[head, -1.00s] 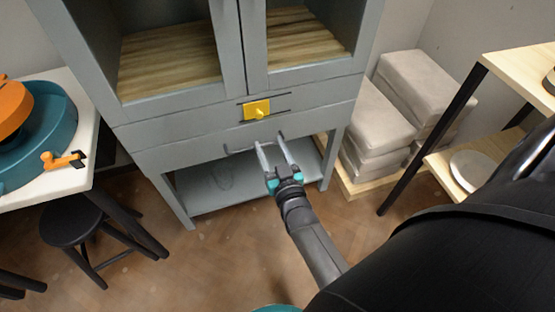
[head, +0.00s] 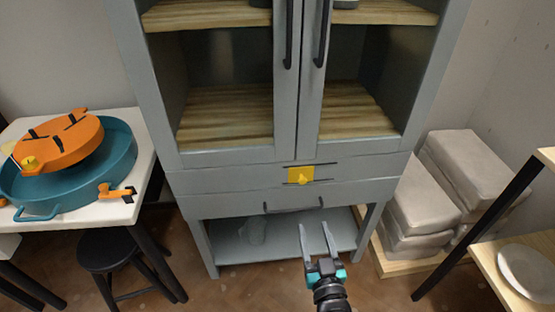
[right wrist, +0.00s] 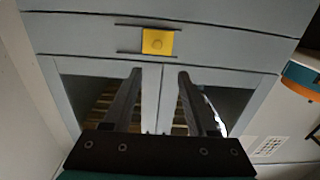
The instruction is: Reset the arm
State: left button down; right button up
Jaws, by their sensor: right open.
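My right gripper (head: 315,227) is open and empty, in front of the grey cabinet (head: 187,180). In the head view its fingers point up towards the lower drawer (head: 235,207) and overlap the bottom shelf (head: 285,240). In the right wrist view, which looks upside down, the two fingers (right wrist: 160,74) stand apart with nothing between them. My left gripper is not in view.
At left, a white table (head: 135,150) bears a teal basin (head: 70,190) with an orange piece (head: 60,145). A black stool (head: 110,248) stands beneath. At right are stacked wrapped grey blocks (head: 425,205) and a wooden rack (head: 487,258) holding a white plate (head: 525,270).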

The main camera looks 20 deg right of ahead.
jog(key=s+a+f+n+g+y+p, duration=0.15)
jog(key=s+f+g, duration=0.3)
jog(key=f, duration=0.45)
jog(key=s+a+f+n+g+y+p, duration=0.1)
jog(key=s+a+f+n+g+y, duration=0.3)
jog(key=f, duration=0.6)
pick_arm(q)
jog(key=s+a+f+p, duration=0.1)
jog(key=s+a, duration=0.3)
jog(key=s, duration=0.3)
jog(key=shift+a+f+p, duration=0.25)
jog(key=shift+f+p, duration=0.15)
pick_arm(e)
jog(key=s+d+f+g, duration=0.2)
jog(key=s+f, duration=0.1)
jog(key=s, duration=0.3)
jog(key=s+d+f+g+h, duration=0.1)
jog(key=s+d+f+g, duration=0.1)
jog(key=s, duration=0.5)
jog(key=s+d+f+g+h, duration=0.1)
jog(key=s+d+f+g, duration=0.1)
jog(key=s, duration=0.4)
jog(key=shift+s+f+g, duration=0.4)
jog(key=shift+f+g, duration=0.05)
jog(key=shift+f, duration=0.5)
jog(key=shift+a+m, duration=0.1)
jog(key=shift+m, duration=0.15)
